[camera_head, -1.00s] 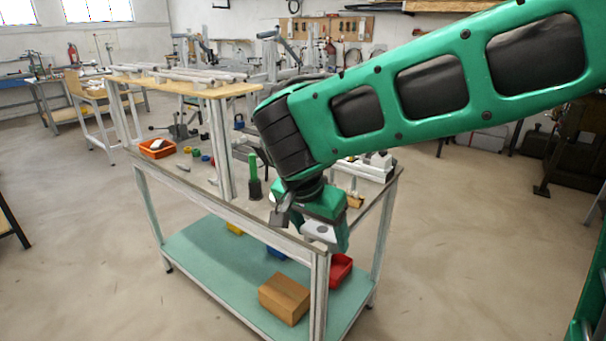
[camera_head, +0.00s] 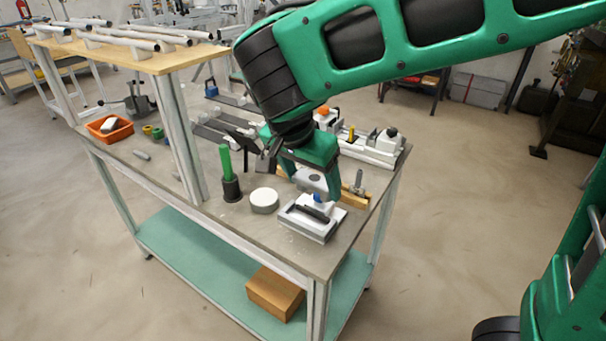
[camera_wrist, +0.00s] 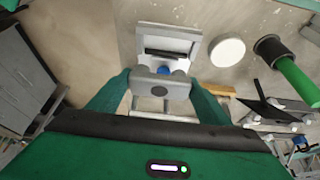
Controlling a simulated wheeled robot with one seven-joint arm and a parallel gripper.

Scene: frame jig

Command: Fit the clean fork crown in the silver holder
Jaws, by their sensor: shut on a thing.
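My gripper (camera_wrist: 160,92) is shut on a grey fork crown (camera_wrist: 160,84), whose rounded top has a dark oval mark. In the head view my gripper (camera_head: 312,182) hangs over the bench's front right part, with the fork crown (camera_head: 314,178) between its fingers. Just below and in front of it is a pale silver holder (camera_head: 304,228) with a dark slot or bar; it also shows in the wrist view (camera_wrist: 175,33). A small blue part (camera_wrist: 164,70) shows between crown and holder. I cannot tell whether the crown touches the holder.
A white round disc (camera_head: 264,200) and a dark cup with a green handle (camera_head: 230,186) stand left of the holder. A wooden block (camera_head: 355,198) lies behind it. White fixtures (camera_head: 375,148) stand at the right rear. A raised shelf (camera_head: 150,62) carries pipes.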

